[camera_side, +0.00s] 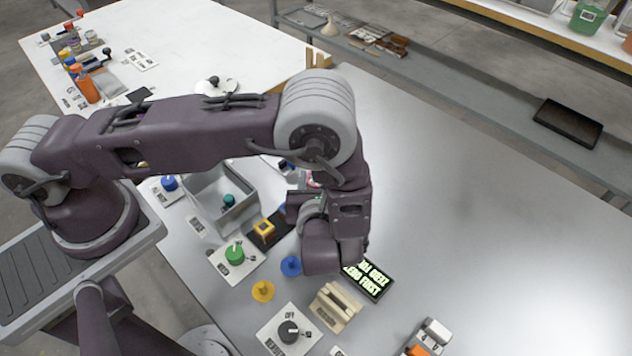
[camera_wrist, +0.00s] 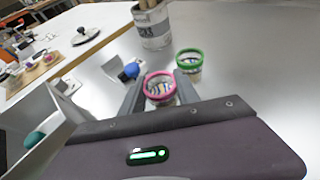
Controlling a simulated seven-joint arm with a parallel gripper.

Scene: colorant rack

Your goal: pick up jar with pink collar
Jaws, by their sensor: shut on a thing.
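The jar with the pink collar (camera_wrist: 160,88) sits between the two fingers of my gripper (camera_wrist: 160,94) in the wrist view. The fingers are shut on it, one on each side. Its open top faces the camera and shows striped contents. In the side view my arm hides most of it; only a small pink bit (camera_side: 313,180) shows beside the wrist. I cannot tell whether its base touches the table. A jar with a green collar (camera_wrist: 189,62) stands just beyond it to the right, apart from my fingers.
A larger labelled can (camera_wrist: 152,26) stands behind the jars. A black sign (camera_side: 368,278) and wooden block (camera_side: 336,306) lie nearer. The table's right side is clear.

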